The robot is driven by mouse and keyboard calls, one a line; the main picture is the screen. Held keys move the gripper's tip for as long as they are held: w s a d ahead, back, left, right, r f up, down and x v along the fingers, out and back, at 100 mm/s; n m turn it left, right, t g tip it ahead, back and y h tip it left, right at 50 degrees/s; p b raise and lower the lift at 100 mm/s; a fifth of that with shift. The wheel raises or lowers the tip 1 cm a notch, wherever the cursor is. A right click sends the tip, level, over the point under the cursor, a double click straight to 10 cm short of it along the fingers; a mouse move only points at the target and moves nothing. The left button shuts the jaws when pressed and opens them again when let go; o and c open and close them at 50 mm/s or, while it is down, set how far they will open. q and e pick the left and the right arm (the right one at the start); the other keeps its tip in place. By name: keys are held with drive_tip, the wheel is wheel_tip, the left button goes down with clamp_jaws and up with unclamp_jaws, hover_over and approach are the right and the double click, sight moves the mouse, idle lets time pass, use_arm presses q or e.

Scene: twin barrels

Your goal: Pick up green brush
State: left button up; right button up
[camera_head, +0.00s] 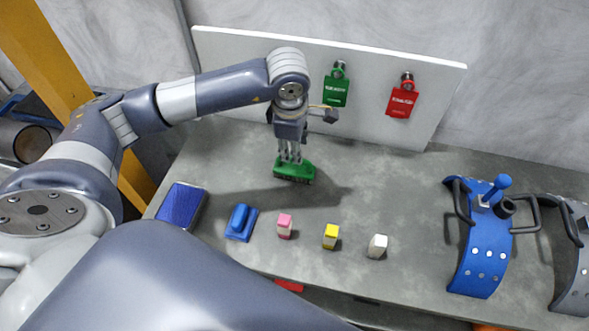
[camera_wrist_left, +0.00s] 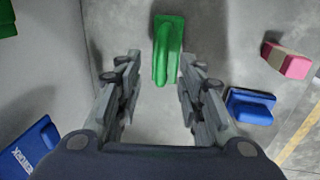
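The green brush (camera_head: 295,172) lies on the grey table below my left gripper (camera_head: 290,153) in the head view. In the left wrist view the green brush (camera_wrist_left: 167,48) lies ahead, its handle end lying between the lines of the fingers. My left gripper (camera_wrist_left: 158,72) is open, with a wide gap between its two fingers and nothing clearly held. Whether the fingertips touch the brush cannot be told. My right gripper is not in view.
A blue brush (camera_head: 241,222), pink block (camera_head: 285,226), yellow block (camera_head: 331,236) and white block (camera_head: 377,246) stand in front. A blue box (camera_head: 182,205) lies left. A white board (camera_head: 230,70) holds green (camera_head: 336,90) and red (camera_head: 402,100) padlocks. A blue curved part (camera_head: 480,255) stands right.

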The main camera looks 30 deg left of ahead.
use_arm(q)
hover_over(294, 168)
drive_tip(key=f, duration=0.5)
drive_tip(key=shift+s+d+f+b, duration=0.1)
drive_tip(key=shift+d+f+b, duration=0.15)
drive_tip(key=shift+d+b, duration=0.1)
drive_tip(key=shift+f, duration=0.15)
clamp_jaws()
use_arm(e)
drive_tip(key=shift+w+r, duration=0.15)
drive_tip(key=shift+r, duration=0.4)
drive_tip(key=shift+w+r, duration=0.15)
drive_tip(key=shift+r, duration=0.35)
